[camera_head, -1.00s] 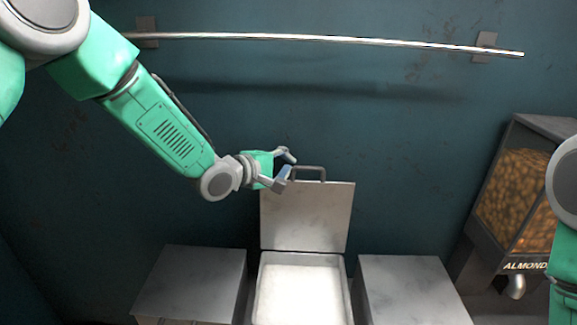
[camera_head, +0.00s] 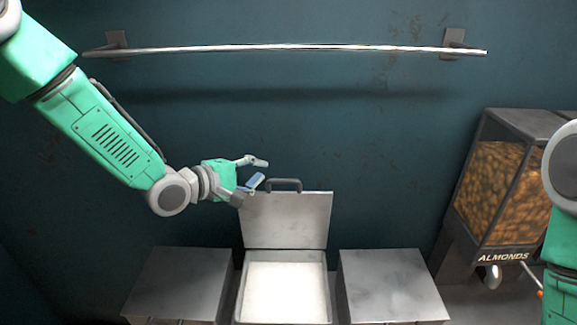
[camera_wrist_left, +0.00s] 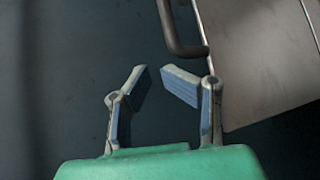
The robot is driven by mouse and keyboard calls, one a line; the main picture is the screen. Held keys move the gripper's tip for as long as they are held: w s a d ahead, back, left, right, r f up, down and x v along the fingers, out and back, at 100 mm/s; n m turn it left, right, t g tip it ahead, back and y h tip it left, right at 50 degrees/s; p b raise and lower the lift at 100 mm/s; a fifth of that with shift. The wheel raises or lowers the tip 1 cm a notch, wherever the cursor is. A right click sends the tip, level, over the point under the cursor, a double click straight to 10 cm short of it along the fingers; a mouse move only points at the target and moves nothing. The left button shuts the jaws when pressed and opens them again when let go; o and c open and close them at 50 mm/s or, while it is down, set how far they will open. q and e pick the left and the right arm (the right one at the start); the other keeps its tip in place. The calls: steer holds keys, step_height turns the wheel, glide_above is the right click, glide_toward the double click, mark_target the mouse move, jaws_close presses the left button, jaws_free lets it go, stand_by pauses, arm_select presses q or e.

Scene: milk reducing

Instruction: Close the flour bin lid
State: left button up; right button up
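The flour bin lid (camera_head: 287,220) is a square grey metal panel standing upright, raised at the back of the bin. Its dark handle (camera_head: 284,182) is on the top edge. The bin (camera_head: 240,296) below is open and shows white flour (camera_head: 286,292). My left gripper (camera_head: 261,172) is just left of the handle, above the lid's upper left corner. In the left wrist view its fingers (camera_wrist_left: 154,82) are apart with nothing between them. The handle (camera_wrist_left: 183,40) and lid (camera_wrist_left: 255,60) are beyond the right finger, with no clear contact. My right gripper is out of view.
Closed metal bins flank the open one, at left (camera_head: 180,282) and right (camera_head: 390,285). An almond dispenser (camera_head: 497,190) stands at the right. A metal rail (camera_head: 285,48) runs along the wall above. My right arm shows at the right edge.

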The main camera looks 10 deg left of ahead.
arm_select(q)
steer(key=a+p+v, duration=0.1)
steer(key=p+v, duration=0.3)
steer(key=v, duration=0.4)
steer(key=shift+w+a+f, duration=0.2)
steer(key=shift+a+f, duration=0.1)
steer(key=shift+a, duration=0.1)
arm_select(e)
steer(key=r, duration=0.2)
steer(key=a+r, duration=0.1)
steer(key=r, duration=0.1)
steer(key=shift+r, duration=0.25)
arm_select(q)
steer(key=shift+d, duration=0.1)
steer(key=shift+d, duration=0.25)
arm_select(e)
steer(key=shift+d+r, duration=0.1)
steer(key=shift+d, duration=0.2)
